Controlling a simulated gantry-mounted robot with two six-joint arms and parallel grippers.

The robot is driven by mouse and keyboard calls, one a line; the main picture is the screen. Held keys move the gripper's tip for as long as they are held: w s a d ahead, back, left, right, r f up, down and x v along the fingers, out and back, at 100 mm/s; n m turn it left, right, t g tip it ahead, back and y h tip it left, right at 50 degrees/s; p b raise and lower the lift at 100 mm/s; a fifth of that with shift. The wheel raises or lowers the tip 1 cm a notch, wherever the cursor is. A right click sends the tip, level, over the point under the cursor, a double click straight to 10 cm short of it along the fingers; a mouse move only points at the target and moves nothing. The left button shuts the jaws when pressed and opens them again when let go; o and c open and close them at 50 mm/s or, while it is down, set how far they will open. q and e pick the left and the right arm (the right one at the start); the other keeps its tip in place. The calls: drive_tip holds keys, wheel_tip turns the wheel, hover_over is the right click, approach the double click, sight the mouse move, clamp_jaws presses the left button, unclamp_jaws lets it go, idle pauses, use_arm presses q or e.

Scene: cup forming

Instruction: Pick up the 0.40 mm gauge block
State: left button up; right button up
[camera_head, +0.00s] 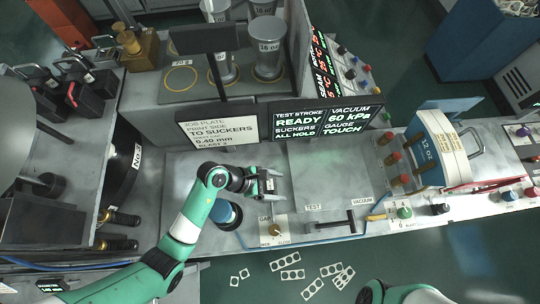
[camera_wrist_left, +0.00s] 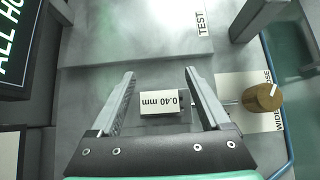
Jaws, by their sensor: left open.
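The 0.40 mm gauge block (camera_wrist_left: 160,103) is a small block with a white label reading "0.40 mm", lying on the grey worktop. In the left wrist view my left gripper (camera_wrist_left: 160,74) is open, with one finger on each side of the block and a gap visible on both sides. The fingertips reach past the block in that picture. In the head view my left gripper (camera_head: 269,183) is over the worktop, left of the grey plate, and its fingers largely hide the block. My right gripper is out of view.
A brass knob (camera_wrist_left: 263,97) on a gap plate is close to the right finger; it also shows in the head view (camera_head: 276,229). A black-handled lever (camera_head: 335,224) stands right of it. A blue-topped round part (camera_head: 226,214) is beside my left arm. The grey plate (camera_head: 330,180) is clear.

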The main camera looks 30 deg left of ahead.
use_arm(q)
drive_tip(key=shift+c, duration=0.3)
clamp_jaws()
drive_tip(key=shift+r, duration=0.1)
drive_tip(key=shift+r, duration=0.25)
drive_tip(key=r, duration=0.1)
drive_tip(key=r+p, duration=0.1)
drive_tip(key=r, duration=0.1)
drive_tip(key=shift+s+r, duration=0.3)
drive_tip(key=shift+r, duration=0.05)
drive_tip(key=s+d+r+p, duration=0.1)
drive_tip(key=s+r, duration=0.3)
drive_tip(key=s, duration=0.2)
drive_tip(key=s+d+r+p, duration=0.1)
drive_tip(key=s+r+p, duration=0.1)
drive_tip(key=s+r, duration=0.2)
drive_tip(key=s, duration=0.3)
drive_tip(key=shift+s+d+r, duration=0.15)
drive_tip(key=shift+r, duration=0.2)
